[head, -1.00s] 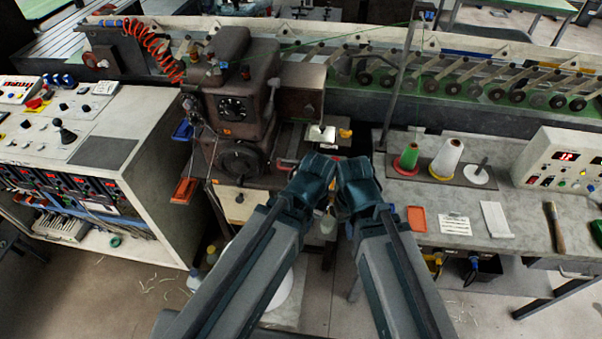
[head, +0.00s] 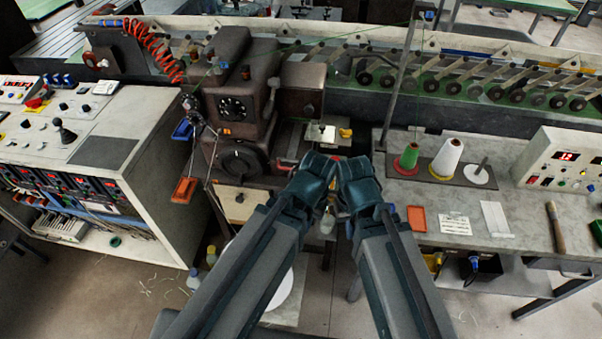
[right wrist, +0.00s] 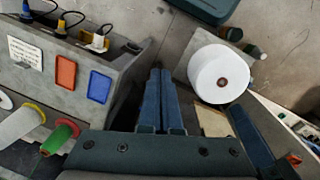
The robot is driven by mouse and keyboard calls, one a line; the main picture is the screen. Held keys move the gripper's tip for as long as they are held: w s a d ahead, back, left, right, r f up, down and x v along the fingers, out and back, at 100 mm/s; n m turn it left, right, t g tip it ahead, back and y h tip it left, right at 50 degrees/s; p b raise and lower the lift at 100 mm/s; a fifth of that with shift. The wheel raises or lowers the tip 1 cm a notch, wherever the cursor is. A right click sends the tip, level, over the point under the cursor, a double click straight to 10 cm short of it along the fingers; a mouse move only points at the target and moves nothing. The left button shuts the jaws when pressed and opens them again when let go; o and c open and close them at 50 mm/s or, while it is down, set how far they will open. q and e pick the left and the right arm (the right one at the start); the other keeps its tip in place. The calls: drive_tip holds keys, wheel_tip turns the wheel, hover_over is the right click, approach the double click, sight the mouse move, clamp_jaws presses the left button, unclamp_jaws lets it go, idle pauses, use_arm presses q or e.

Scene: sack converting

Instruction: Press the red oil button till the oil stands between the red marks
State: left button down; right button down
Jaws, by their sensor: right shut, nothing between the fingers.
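The brown sewing machine head (head: 239,100) stands on the bench beyond my arms in the head view. A small red part (head: 285,163) shows low at its right side; I cannot tell whether it is the oil button. No oil level or pair of red marks can be made out. My right gripper (head: 353,180) is close in front of the machine, and its fingers (right wrist: 160,73) are shut and empty in the right wrist view. My left gripper (head: 317,178) is beside it, almost touching in the picture. Its fingertips are hidden, so its opening does not show.
A green cone (head: 408,157) and a white cone (head: 447,157) stand on the right bench, near a control box (head: 562,160). A control desk (head: 105,150) stands left. In the right wrist view, a white roll (right wrist: 218,74) is right of the fingers.

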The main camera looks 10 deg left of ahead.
wheel_tip(320, 180, up, 10)
drive_tip(key=m+t+y+p, duration=0.4)
drive_tip(key=m+t+y, duration=0.2)
drive_tip(key=t+y, duration=0.15)
hover_over(336, 162)
drive_tip(key=shift+d+r+h, duration=0.1)
drive_tip(key=shift+r+h, duration=0.1)
drive_tip(key=shift+h, duration=0.25)
drive_tip(key=shift+f, duration=0.15)
wheel_tip(336, 162, down, 9)
drive_tip(key=b, duration=0.9)
drive_tip(key=shift+r, duration=0.2)
drive_tip(key=shift+f+b, duration=0.4)
